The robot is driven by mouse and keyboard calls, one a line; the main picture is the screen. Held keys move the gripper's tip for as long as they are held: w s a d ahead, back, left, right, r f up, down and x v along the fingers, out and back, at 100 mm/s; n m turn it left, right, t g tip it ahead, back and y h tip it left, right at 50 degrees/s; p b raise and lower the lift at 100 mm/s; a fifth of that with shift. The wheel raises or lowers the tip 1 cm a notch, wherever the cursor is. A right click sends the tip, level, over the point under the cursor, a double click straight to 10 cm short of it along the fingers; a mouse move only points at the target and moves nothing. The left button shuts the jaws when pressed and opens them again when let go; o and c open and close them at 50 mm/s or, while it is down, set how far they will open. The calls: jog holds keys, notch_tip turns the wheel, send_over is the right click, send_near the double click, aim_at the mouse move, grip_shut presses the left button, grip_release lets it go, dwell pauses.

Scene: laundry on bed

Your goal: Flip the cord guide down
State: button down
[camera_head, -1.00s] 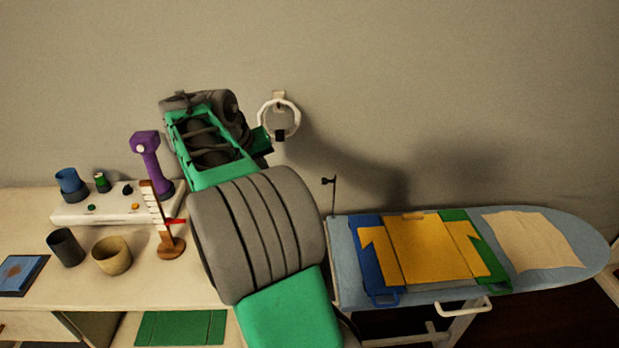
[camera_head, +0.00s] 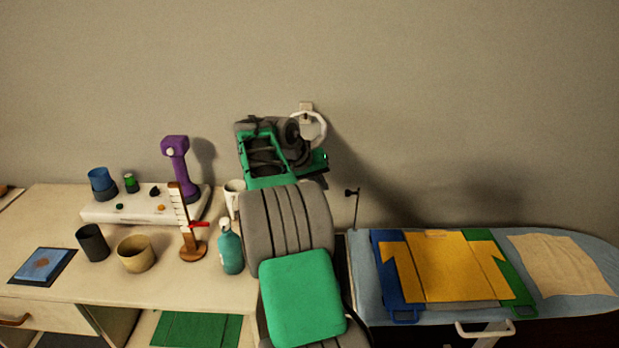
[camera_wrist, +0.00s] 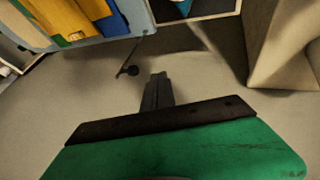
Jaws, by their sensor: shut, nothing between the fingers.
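The cord guide (camera_head: 355,206) is a thin dark rod with a small knob on top. It stands upright at the left end of the ironing board (camera_head: 364,290). In the wrist view the cord guide (camera_wrist: 131,68) shows just beyond and left of my fingertips, apart from them. My gripper (camera_wrist: 157,76) is shut and empty, its dark fingers pressed together. In the head view my gripper is mostly hidden by my own arm, up near the wall, above and left of the cord guide.
A white ring (camera_head: 323,126) hangs on a wall bracket beside my wrist. A yellow shirt (camera_head: 440,270) lies on a folding board on the ironing board, with a beige cloth (camera_head: 560,264) to its right. A desk at left holds a teal spray bottle (camera_head: 230,250), cups and a purple device (camera_head: 177,165).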

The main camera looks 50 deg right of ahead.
jog(key=s+d, duration=0.1)
jog(key=s+d+f, duration=0.1)
jog(key=s+d, duration=0.1)
jog(key=shift+s+d+f+p, duration=0.1)
jog(key=shift+s+f+p, duration=0.1)
jog(key=shift+f+p, duration=0.15)
jog(key=shift+f, duration=0.1)
